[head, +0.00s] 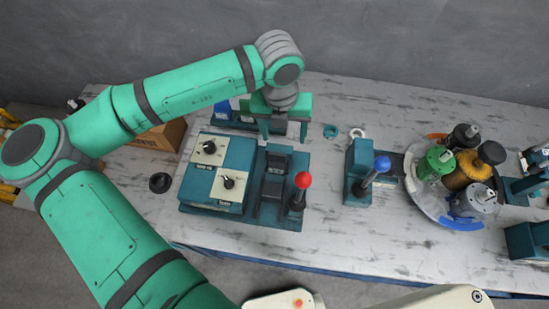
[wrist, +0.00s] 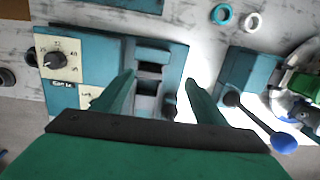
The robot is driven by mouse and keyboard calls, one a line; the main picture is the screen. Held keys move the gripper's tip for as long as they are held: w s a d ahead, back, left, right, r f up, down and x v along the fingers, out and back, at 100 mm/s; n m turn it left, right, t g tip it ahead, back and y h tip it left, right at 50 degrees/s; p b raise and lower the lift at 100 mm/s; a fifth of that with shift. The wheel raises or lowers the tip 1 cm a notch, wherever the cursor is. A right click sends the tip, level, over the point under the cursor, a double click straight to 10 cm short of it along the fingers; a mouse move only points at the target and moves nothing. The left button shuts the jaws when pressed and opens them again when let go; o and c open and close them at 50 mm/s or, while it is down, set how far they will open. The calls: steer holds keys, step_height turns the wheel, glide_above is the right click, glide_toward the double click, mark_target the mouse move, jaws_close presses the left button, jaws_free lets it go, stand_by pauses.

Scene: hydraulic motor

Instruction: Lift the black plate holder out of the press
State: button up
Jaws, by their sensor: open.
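The press (head: 215,208) is a teal unit with two cream dial panels and a red-knobbed lever (head: 302,185) at its right. The black plate holder (head: 272,188) appears to be the dark blocky part in the slot between dials and lever. It also shows in the wrist view (wrist: 149,87), between the fingertips in the picture. My gripper (head: 284,135) is open and empty, above the far end of the press. In the wrist view its two green fingers (wrist: 158,84) are spread apart. They do not visibly touch the holder, and its lower part is hidden by my gripper.
A blue-knobbed lever unit (head: 360,175) stands right of the press. Farther right is a round tray (head: 432,210) with several motor parts. A teal ring (head: 330,131) and a white ring (head: 357,133) lie behind.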

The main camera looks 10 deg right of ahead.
mark_target(277, 156)
steer(key=shift+y, duration=0.4)
steer(key=f, duration=0.2)
steer(key=s+a+f, duration=0.1)
steer(key=f, duration=0.1)
steer(key=a+f, duration=0.1)
steer(key=f, duration=0.1)
steer(key=shift+s, duration=0.25)
steer(key=shift+w+f, duration=0.1)
steer(key=shift+f, duration=2.75)
steer(key=c, duration=1.3)
steer(key=shift+r, duration=0.1)
